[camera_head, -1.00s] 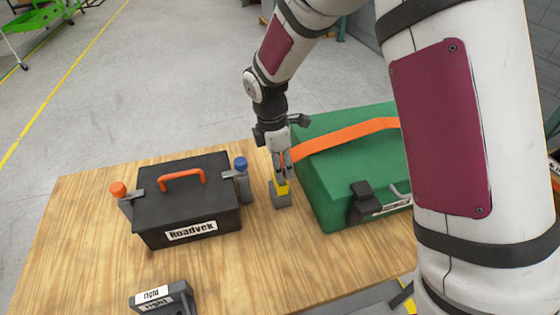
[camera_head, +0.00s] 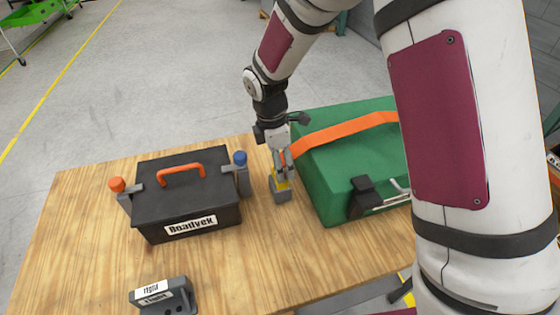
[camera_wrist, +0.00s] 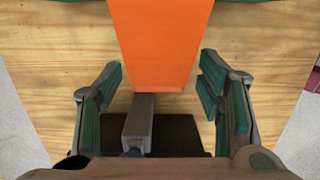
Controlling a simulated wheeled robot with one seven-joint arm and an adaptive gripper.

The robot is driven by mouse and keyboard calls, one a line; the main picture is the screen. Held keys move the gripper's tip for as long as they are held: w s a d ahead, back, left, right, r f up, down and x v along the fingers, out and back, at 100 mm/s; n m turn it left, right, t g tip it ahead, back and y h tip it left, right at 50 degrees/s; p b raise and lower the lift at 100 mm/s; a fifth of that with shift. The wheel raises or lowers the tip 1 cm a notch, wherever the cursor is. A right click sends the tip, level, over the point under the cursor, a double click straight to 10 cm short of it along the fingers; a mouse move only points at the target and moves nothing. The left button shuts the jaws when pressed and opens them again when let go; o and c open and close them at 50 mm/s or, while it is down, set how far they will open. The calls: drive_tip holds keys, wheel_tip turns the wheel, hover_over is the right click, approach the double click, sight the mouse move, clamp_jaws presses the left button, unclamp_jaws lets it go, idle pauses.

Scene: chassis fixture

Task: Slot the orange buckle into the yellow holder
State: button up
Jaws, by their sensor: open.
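The orange strap (camera_head: 340,135) lies over the green case (camera_head: 345,175), and its near end runs to my gripper (camera_head: 284,168). In the wrist view the wide orange end (camera_wrist: 157,45) lies between the open fingers of my gripper (camera_wrist: 160,85), with gaps on both sides. The buckle at the strap's end cannot be told apart from the strap. The yellow holder (camera_head: 283,186) stands upright on a grey base (camera_head: 282,196), directly below my fingertips. My fingers partly hide its top, and I cannot tell whether the orange end sits in it. The holder does not show in the wrist view.
The green case stands close on the right. A grey block labelled "right" (camera_head: 163,294) lies at the front. Bare wood (camera_head: 260,260) lies in front.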

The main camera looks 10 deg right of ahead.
drive_tip(key=s+d+r+m+t, duration=0.1)
drive_tip(key=s+d+r+m, duration=0.1)
drive_tip(key=r, duration=0.7)
drive_tip(key=s+d+r+m, duration=0.1)
drive_tip(key=s+r+m, duration=0.1)
drive_tip(key=r, duration=0.7)
drive_tip(key=s+d+r+m+t, duration=0.1)
drive_tip(key=s+d+r+m, duration=0.1)
drive_tip(key=s+m, duration=0.3)
drive_tip(key=s+d+r+m+t+y, duration=0.1)
drive_tip(key=s+d+r+m, duration=0.2)
drive_tip(key=s+d+m, duration=0.2)
drive_tip(key=s+d+r+m+t, duration=0.2)
drive_tip(key=s+d+m, duration=0.2)
drive_tip(key=s, duration=0.6)
drive_tip(key=shift+s+r+m, duration=0.2)
drive_tip(key=shift+m, duration=1)
